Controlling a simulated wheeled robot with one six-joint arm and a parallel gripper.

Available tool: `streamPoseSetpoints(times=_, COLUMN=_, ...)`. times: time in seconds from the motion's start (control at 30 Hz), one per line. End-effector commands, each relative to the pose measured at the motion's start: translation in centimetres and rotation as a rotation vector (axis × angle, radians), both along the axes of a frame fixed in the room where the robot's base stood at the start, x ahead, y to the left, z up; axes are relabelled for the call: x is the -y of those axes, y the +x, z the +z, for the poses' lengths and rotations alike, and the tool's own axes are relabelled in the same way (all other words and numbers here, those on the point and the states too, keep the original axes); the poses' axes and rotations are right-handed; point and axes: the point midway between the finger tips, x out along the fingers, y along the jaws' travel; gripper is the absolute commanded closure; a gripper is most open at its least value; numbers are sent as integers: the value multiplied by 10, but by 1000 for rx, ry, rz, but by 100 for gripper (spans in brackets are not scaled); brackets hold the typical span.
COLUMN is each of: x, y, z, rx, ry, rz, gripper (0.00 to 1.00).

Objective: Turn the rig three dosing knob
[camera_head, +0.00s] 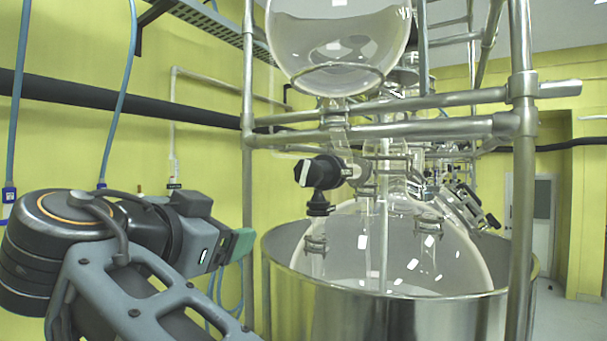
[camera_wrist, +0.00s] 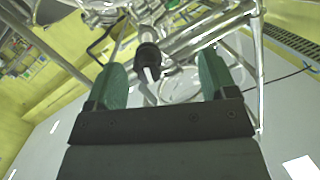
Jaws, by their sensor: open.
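The dosing knob (camera_head: 304,173) is black with a white stripe on its face. It sits on a valve under the upper glass vessel, in front of the steel frame. In the wrist view the black knob (camera_wrist: 149,62) shows ahead, between my two green fingers and beyond their tips. My gripper (camera_wrist: 162,72) is open and empty. In the head view my gripper (camera_head: 240,246) is left of the knob and lower, apart from it. I cannot read a rig number.
A round glass vessel (camera_head: 338,45) hangs above the knob. A large glass flask stands in a steel tub (camera_head: 290,300) below it. Steel posts (camera_head: 248,120) and crossbars (camera_head: 420,130) surround the knob. More similar glassware stands behind to the right.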

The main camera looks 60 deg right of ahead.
Motion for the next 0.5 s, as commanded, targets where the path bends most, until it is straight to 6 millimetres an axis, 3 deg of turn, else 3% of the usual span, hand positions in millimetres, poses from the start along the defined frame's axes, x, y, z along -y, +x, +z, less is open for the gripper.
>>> streamPoseSetpoints(times=0.03, x=1, y=-13, z=26, rx=107, ry=-23, rz=-53, gripper=22)
streamPoseSetpoints(times=0.2, x=4, y=-46, z=65, rx=352, ry=-76, rz=-178, gripper=22)
streamPoseSetpoints(times=0.5, x=25, y=-57, z=76, rx=422, ry=-93, rz=-216, gripper=22)
